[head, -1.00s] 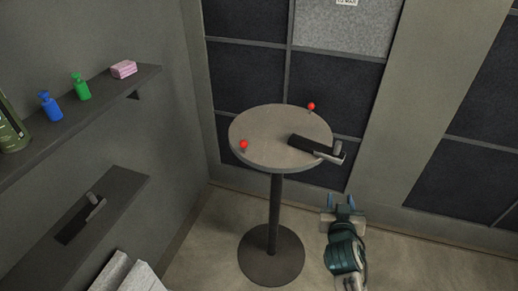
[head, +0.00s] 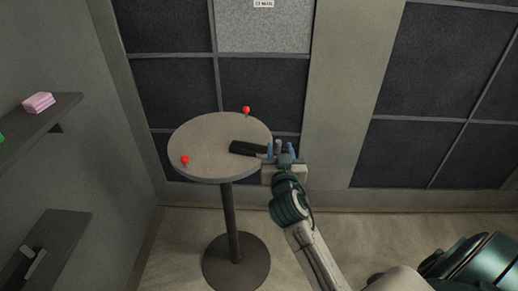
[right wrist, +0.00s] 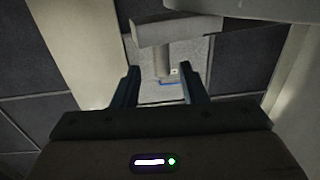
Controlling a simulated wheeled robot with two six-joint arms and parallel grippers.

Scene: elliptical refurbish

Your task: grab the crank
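The crank, with a black base (head: 247,148), lies on the round grey table (head: 200,150) at its right edge. Its grey arm and upright handle are partly hidden by my right gripper (head: 279,150). The right gripper is open at the table's right edge, its fingers around or just short of the handle. In the right wrist view, the crank's grey arm (right wrist: 178,31) crosses ahead of the open gripper (right wrist: 161,74). The handle (right wrist: 165,60) points between the two fingertips, with gaps on both sides. My left gripper is not in view.
Two red-topped knobs stand on the table, one at the left (head: 185,160) and one at the back (head: 246,111). A wall shelf (head: 52,117) with a pink block (head: 38,102) is at the left. A lower shelf (head: 45,245) holds a dark and grey part.

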